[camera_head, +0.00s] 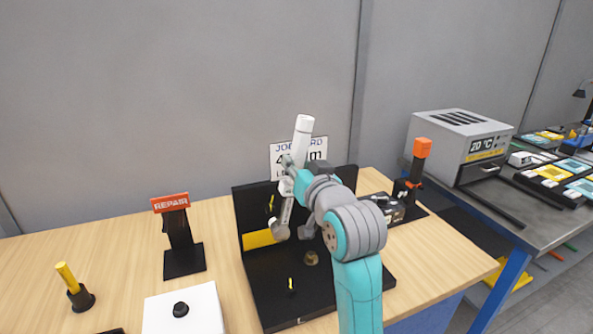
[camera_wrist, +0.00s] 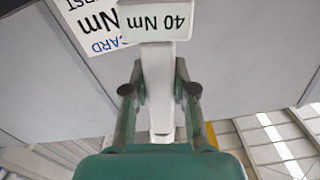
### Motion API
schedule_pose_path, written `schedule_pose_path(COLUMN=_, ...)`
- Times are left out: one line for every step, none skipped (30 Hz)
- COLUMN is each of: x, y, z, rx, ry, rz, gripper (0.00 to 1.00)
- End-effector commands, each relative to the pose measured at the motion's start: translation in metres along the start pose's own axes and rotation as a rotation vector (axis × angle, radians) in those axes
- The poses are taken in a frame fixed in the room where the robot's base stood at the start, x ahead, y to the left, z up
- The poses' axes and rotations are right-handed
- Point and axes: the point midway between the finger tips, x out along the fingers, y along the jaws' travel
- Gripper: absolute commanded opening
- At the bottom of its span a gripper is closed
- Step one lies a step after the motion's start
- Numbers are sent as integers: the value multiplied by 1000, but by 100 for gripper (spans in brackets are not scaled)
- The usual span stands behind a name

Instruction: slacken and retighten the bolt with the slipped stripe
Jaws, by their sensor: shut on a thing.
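My gripper (camera_head: 291,182) is shut on a white wrench-like tool (camera_head: 303,128), held tilted in front of the job card. In the wrist view my gripper (camera_wrist: 158,92) has a finger on each side of the tool's white shaft, and a tag reading "40 Nm" (camera_wrist: 153,22) shows at its end. A black fixture (camera_head: 262,283) with a base and an upright back panel stands below and behind the gripper. A small yellow-marked bolt (camera_head: 271,204) shows on the panel, and another (camera_head: 291,287) on the base. The stripes are too small to judge. My arm hides part of the fixture.
The job card (camera_head: 318,143) is behind the tool, partly covered. A REPAIR sign (camera_head: 171,203), a yellow marker in a holder (camera_head: 66,275) and a white box with a black knob (camera_head: 205,306) stand left. An orange-topped stand (camera_head: 422,148) and a grey oven (camera_head: 445,135) are right.

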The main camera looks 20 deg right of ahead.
Motion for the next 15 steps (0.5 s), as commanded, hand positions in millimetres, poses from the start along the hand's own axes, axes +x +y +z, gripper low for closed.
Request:
schedule_pose_path(x=-4, y=-9, z=-1, rx=-35, ry=5, rz=-4, gripper=0)
schedule_pose_path(x=-7, y=-14, z=-1, rx=-57, ry=5, rz=-4, gripper=0)
schedule_pose_path(x=-10, y=-19, z=0, rx=-89, ry=4, rz=-3, gripper=0)
schedule_pose_path(x=-12, y=-23, z=0, rx=-113, ry=4, rz=-1, gripper=0)
schedule_pose_path(x=-15, y=-27, z=0, rx=-134, ry=4, rz=-2, gripper=0)
schedule_pose_path(x=-18, y=-31, z=0, rx=-161, ry=5, rz=0, gripper=0)
schedule_pose_path(x=-20, y=-33, z=1, rx=-179, ry=4, rz=2, gripper=0)
schedule_pose_path(x=-21, y=-36, z=1, rx=-193, ry=3, rz=2, gripper=0)
schedule_pose_path(x=-23, y=-38, z=1, rx=-209, ry=3, rz=3, gripper=0)
schedule_pose_path(x=-23, y=-39, z=1, rx=-218, ry=3, rz=4, gripper=0)
schedule_pose_path(x=-23, y=-40, z=1, rx=-224, ry=3, rz=5, gripper=0)
schedule_pose_path(x=-23, y=-40, z=1, rx=-230, ry=3, rz=6, gripper=0)
schedule_pose_path(x=-22, y=-40, z=1, rx=-232, ry=3, rz=7, gripper=0)
schedule_pose_path(x=-21, y=-40, z=1, rx=-233, ry=3, rz=7, gripper=0)
schedule_pose_path(x=-18, y=-40, z=1, rx=-233, ry=3, rz=7, gripper=0)
